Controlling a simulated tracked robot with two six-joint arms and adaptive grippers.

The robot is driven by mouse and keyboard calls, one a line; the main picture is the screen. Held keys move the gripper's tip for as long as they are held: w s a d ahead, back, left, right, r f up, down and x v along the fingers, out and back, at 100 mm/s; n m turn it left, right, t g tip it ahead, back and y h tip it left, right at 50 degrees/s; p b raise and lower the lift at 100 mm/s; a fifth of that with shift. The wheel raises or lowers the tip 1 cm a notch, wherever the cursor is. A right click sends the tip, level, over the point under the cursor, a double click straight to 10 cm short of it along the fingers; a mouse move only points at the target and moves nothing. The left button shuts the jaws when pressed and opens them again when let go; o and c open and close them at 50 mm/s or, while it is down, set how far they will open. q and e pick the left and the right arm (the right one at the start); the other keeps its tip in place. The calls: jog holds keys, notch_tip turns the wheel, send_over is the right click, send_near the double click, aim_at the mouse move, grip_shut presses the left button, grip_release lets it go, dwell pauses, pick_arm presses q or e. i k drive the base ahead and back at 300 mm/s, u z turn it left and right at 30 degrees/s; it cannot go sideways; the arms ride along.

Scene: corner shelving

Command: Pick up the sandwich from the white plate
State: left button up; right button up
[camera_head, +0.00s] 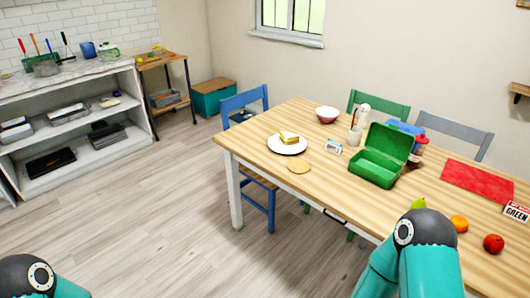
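The sandwich (289,137) lies on the white plate (275,146), near the left end of the wooden table (318,184). It is small and pale with a yellowish filling. My arms show only as teal and dark links at the bottom left and bottom right corners. Neither gripper is in the picture, so nothing shows near the sandwich.
An open green lunchbox (374,168), bottles, a bowl (326,114), a red mat (478,180) and fruit stand further right. Chairs surround the table. The floor at left (165,215) is clear.

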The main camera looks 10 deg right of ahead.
aim_at(287, 138)
jog(key=u, duration=0.05)
jog(key=i, duration=1.65)
jog(key=z, duration=0.2)
